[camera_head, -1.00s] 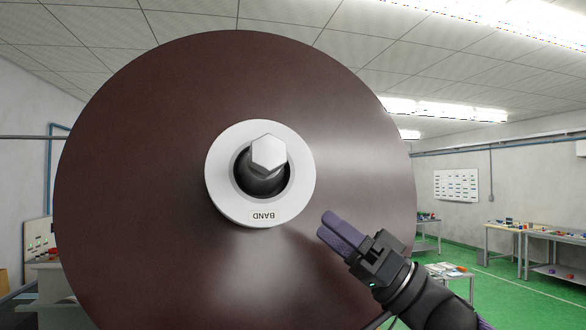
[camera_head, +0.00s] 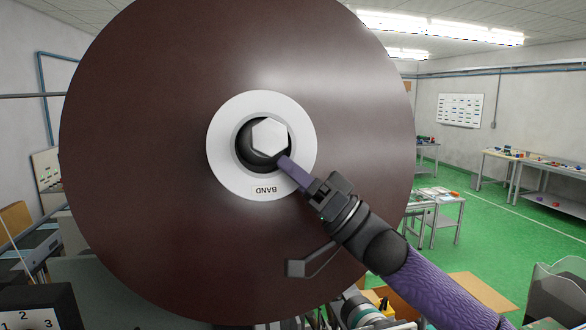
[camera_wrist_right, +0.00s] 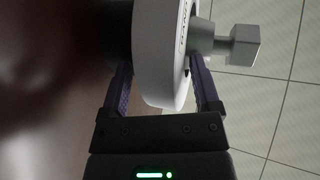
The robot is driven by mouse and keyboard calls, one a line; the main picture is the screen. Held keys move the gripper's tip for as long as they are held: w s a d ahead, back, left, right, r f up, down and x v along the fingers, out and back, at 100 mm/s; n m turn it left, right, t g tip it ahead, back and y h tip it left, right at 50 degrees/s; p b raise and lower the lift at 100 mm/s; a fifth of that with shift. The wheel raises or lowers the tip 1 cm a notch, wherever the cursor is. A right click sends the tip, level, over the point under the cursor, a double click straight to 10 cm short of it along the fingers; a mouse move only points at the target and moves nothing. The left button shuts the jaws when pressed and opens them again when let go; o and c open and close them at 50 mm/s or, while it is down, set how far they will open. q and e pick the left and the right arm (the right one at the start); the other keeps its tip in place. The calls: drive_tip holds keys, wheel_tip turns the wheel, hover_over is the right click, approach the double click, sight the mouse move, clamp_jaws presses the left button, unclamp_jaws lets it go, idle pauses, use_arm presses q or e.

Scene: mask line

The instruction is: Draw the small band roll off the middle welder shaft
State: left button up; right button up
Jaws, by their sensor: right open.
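The small band roll (camera_head: 226,148) is a white ring with "BAND" printed upside down on its face. It sits around the dark shaft, whose pale hexagonal end (camera_head: 269,137) sticks out through its middle. A large brown disc (camera_head: 130,170) stands behind it. My right gripper (camera_head: 289,168) reaches in from the lower right. In the right wrist view its open fingers straddle the roll (camera_wrist_right: 160,50), one on the disc side and one on the outer face side, close to the roll. In the head view one finger lies before the roll; the other is hidden. My left gripper is not in view.
A box numbered 1, 2, 3 (camera_head: 38,316) stands at the lower left. Work tables (camera_head: 550,165) with small parts line the right side. A grey bin (camera_head: 560,290) is at the lower right. The green floor (camera_head: 520,225) between is mostly clear.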

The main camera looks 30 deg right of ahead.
sight(278, 156)
drive_tip(key=shift+s, duration=0.1)
drive_tip(key=c, duration=1)
drive_tip(key=shift+r, duration=0.2)
drive_tip(key=shift+s, duration=0.15)
drive_tip(key=shift+s+r, duration=0.1)
drive_tip(key=shift+s, duration=0.1)
clamp_jaws()
drive_tip(key=shift+s+a+r+b, duration=0.1)
drive_tip(key=shift+s+a+b, duration=0.15)
drive_tip(key=shift+s, duration=0.3)
drive_tip(key=shift+s+a+r+b, duration=0.1)
drive_tip(key=shift+s+b, duration=0.15)
drive_tip(key=shift+s, duration=0.25)
drive_tip(key=s+a+r+b, duration=0.2)
drive_tip(key=s+b, duration=0.3)
drive_tip(key=s, duration=0.4)
drive_tip(key=shift+r, duration=0.2)
